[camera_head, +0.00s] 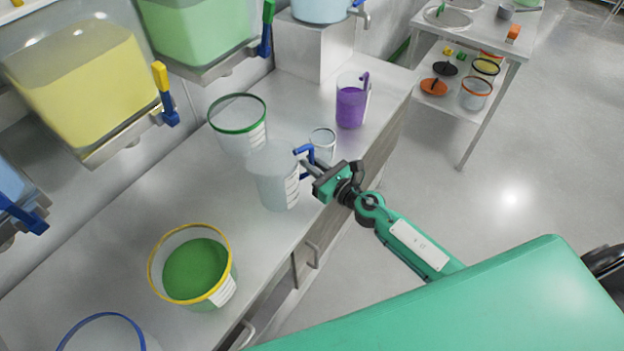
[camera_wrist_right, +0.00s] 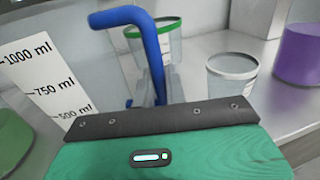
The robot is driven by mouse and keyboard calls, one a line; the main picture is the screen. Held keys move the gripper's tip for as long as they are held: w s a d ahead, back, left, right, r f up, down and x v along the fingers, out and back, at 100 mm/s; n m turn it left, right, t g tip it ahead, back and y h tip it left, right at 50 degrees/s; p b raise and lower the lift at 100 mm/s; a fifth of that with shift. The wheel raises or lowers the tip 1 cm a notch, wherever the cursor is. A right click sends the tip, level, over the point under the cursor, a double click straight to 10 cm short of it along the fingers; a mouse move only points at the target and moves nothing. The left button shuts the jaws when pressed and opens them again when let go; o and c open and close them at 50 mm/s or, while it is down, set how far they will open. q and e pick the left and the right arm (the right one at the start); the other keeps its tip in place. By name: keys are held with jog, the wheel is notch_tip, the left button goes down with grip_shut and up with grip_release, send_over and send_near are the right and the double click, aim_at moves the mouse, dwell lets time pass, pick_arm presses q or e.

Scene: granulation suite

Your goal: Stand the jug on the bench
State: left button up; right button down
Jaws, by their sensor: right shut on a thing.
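The clear jug (camera_head: 276,178) with a blue handle and white volume marks is upright at the bench (camera_head: 185,190), near its front edge. I cannot tell whether its base touches the bench top. My right gripper (camera_head: 308,163) is shut on the jug's blue handle from the right side. In the right wrist view the blue handle (camera_wrist_right: 150,50) rises between the fingers, and the jug's marked wall (camera_wrist_right: 42,82) is at the left. The fingertips are partly hidden behind the gripper body. My left gripper is not in view.
A green-rimmed container (camera_head: 238,127), a small clear beaker (camera_head: 322,143) and a purple-filled jug (camera_head: 351,105) stand close by on the bench. A yellow-rimmed bucket of green (camera_head: 190,268) stands nearer. Tanks with taps (camera_head: 165,95) overhang the back. Bench between bucket and jug is clear.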

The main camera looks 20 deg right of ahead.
jog(key=shift+f+b, duration=1.5)
jog(key=shift+f, duration=0.7)
jog(key=shift+f, duration=0.15)
jog(key=c, duration=1.5)
grip_release()
jog(key=shift+o, duration=0.2)
